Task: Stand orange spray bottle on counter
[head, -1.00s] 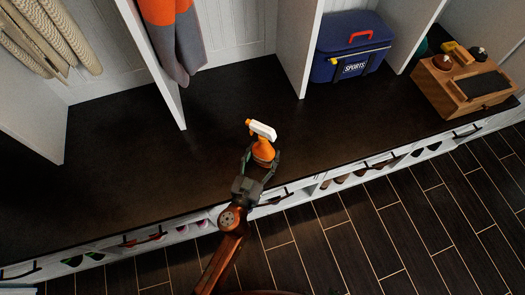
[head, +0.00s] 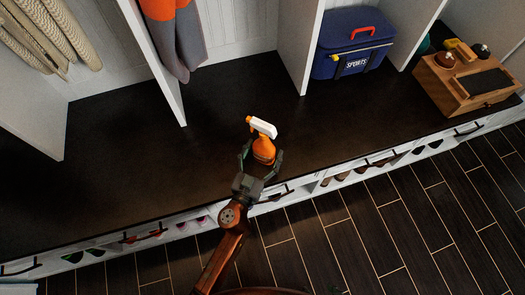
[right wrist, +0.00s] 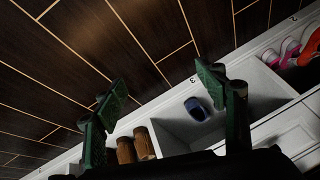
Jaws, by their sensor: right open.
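The orange spray bottle (head: 263,149) with its white and orange trigger head stands upright on the dark counter (head: 130,140), near its front edge, in the head view. My right gripper (head: 261,160) reaches in from the front, with its green fingers on either side of the bottle's lower body. The fingers are spread open. Whether a finger still touches the bottle I cannot tell. In the right wrist view the two fingers (right wrist: 170,105) are wide apart, and the bottle does not show there. My left gripper is not in view.
A blue sports cooler (head: 352,45) and a wooden box (head: 465,82) stand at the right of the counter. White dividers (head: 300,45) rise behind the bottle. Shoe cubbies (right wrist: 190,125) run below the counter edge. The counter left of the bottle is clear.

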